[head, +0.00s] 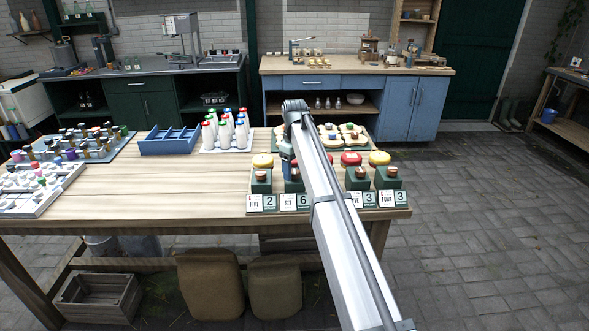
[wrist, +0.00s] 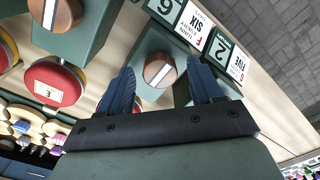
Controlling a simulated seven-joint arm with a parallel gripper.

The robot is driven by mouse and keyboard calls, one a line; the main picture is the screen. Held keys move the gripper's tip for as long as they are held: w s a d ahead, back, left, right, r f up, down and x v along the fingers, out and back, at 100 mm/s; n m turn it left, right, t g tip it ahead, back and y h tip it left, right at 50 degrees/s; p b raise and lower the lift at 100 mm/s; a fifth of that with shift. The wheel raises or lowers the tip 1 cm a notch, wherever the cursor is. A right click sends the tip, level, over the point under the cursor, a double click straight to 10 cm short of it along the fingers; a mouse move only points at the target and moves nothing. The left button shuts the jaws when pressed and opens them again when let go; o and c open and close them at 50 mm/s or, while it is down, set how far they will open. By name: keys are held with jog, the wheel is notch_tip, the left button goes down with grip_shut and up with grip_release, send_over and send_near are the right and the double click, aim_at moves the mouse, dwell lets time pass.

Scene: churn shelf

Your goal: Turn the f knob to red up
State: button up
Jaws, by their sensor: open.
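The knob on the "SIX" station (wrist: 158,70) is a round copper-brown dial with a pale stripe, on a dark green box. Its card shows what looks like a red F. In the wrist view the knob lies between the fingertips of my gripper (wrist: 160,90), which is open, with one blue finger on each side. I cannot tell whether the fingers touch it. In the head view my gripper (head: 288,150) is over the back of the "SIX" box, with my arm crossing the stations to its right. The knob's red mark is not clear.
Neighbouring green boxes with knobs stand close on both sides, one with the "FIVE" card (wrist: 237,68). A red button-like disc (wrist: 55,85) and a yellow disc (head: 379,157) sit behind the boxes. White bottles (head: 225,130) and a blue divided tray (head: 170,140) stand further left.

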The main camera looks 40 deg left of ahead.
aim_at(295, 172)
jog(key=shift+r, duration=0.15)
notch_tip(295, 172, up, 14)
jog(key=shift+f, duration=0.25)
dwell(0.7)
